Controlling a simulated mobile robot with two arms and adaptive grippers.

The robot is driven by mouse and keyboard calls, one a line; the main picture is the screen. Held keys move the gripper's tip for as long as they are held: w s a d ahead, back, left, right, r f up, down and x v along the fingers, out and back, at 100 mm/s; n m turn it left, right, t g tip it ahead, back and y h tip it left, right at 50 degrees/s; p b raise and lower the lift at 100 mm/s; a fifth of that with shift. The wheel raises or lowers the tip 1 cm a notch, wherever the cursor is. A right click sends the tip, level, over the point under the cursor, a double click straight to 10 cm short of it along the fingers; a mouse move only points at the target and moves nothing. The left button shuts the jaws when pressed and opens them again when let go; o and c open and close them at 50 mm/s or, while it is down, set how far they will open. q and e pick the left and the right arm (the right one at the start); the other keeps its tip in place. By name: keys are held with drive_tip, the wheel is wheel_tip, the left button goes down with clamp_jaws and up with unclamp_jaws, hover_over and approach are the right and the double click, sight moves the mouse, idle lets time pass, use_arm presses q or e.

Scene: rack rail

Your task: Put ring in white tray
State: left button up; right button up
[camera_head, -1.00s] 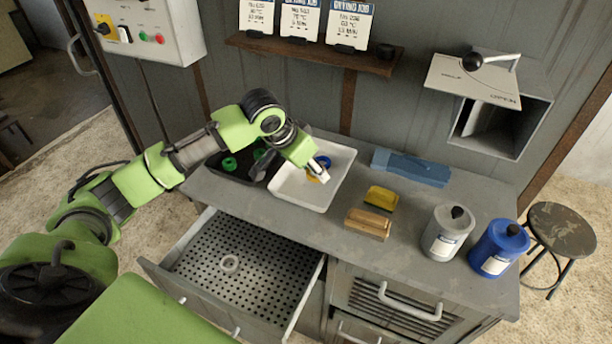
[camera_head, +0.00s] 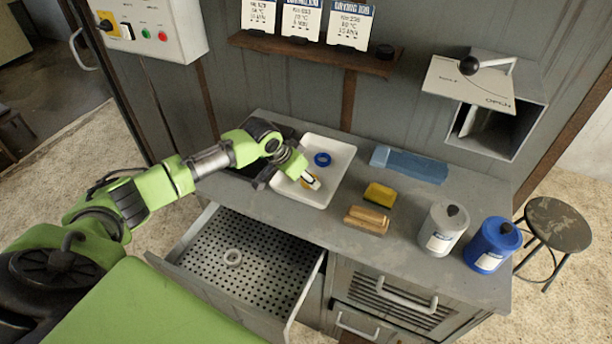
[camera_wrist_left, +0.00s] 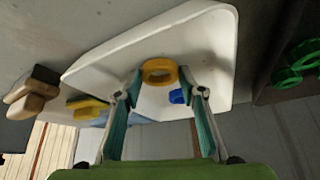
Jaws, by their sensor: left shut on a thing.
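The white tray (camera_head: 336,187) lies on the grey bench top, and a blue ring (camera_head: 322,159) lies in its back part. My left gripper (camera_head: 311,182) is over the front part of the tray, shut on a yellow ring (camera_wrist_left: 160,72). In the left wrist view the ring shows between the two fingertips, over the tray (camera_wrist_left: 205,35). Whether the ring touches the tray floor I cannot tell. The blue ring (camera_wrist_left: 177,96) also shows there, partly behind a finger. My right gripper is not in view.
A dark tray (camera_head: 262,180) left of the white one is partly hidden by my arm; green rings (camera_wrist_left: 297,65) show there in the wrist view. Right of the tray are brushes (camera_head: 368,218), a blue cloth-like item (camera_head: 410,163) and two canisters (camera_head: 441,230). The drawer (camera_head: 308,285) juts out in front.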

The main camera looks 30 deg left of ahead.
use_arm(q)
drive_tip(key=o, duration=1.1)
drive_tip(key=shift+c, duration=0.2)
drive_tip(key=b+v, duration=0.2)
drive_tip(key=v, duration=1)
drive_tip(key=shift+r, duration=0.1)
